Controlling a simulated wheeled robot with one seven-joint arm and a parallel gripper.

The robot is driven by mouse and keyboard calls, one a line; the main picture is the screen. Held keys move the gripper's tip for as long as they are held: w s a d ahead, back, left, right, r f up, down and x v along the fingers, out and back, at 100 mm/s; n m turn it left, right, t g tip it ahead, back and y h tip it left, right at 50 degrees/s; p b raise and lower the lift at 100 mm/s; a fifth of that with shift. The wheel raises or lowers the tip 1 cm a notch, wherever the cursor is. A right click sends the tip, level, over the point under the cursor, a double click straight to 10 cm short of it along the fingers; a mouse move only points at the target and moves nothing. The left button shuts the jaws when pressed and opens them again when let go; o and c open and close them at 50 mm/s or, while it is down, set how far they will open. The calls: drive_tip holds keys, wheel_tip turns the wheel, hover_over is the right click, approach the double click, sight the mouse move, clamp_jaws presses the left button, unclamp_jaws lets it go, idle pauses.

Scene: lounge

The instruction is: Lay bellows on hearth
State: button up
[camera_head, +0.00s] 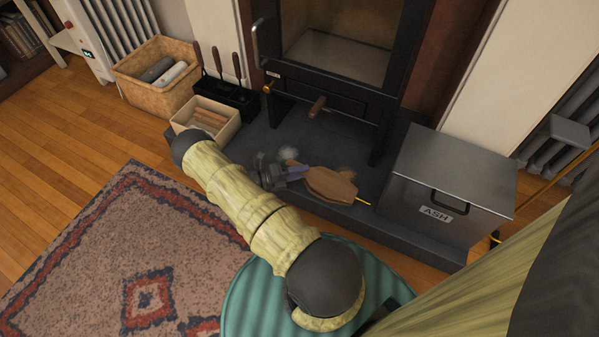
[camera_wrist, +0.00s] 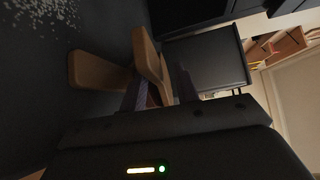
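The bellows (camera_head: 330,186), with wooden boards and a thin brass-coloured nozzle, is over the dark hearth slab (camera_head: 310,212) in front of the stove. Its nozzle points right, towards the metal box. In the wrist view the boards of the bellows (camera_wrist: 148,52) spread in a V beyond the fingers. My gripper (camera_head: 292,173) is at the left end of the bellows and appears shut on it; it also shows in the wrist view (camera_wrist: 160,95). Whether the bellows touches the slab is hard to tell.
A metal box marked ASH (camera_head: 446,190) stands at the slab's right. The black stove (camera_head: 335,75) stands behind. A green round top (camera_head: 255,300) is in front. Pale ash patches (camera_head: 288,155) lie on the slab.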

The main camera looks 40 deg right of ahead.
drive_tip(key=p+v, duration=0.4)
drive_tip(key=v, duration=0.8)
drive_tip(key=shift+p, duration=0.3)
drive_tip(key=shift+w+r, duration=0.1)
drive_tip(key=shift+r, duration=0.05)
drive_tip(key=s+a+r+m+t+y, duration=0.1)
drive_tip(key=a+r+m+y, duration=0.35)
drive_tip(key=r+m, duration=0.4)
drive_tip(key=s+a+r+m+t+y, duration=0.1)
drive_tip(key=a+r+m+y, duration=0.2)
drive_tip(key=r+m+y, duration=0.55)
drive_tip(key=s+a+r+m+t+y, duration=0.1)
drive_tip(key=s+a+r+m+t, duration=0.2)
drive_tip(key=s+r+m, duration=0.2)
drive_tip(key=s+a+r+m+t+y, duration=0.1)
drive_tip(key=s+a+r+m+t, duration=0.2)
drive_tip(key=r+m, duration=0.5)
wheel_tip(320, 180, up, 4)
drive_tip(key=shift+s+a+r+t+y, duration=0.25)
drive_tip(key=shift+s+a+t, duration=0.2)
drive_tip(key=shift+s, duration=0.4)
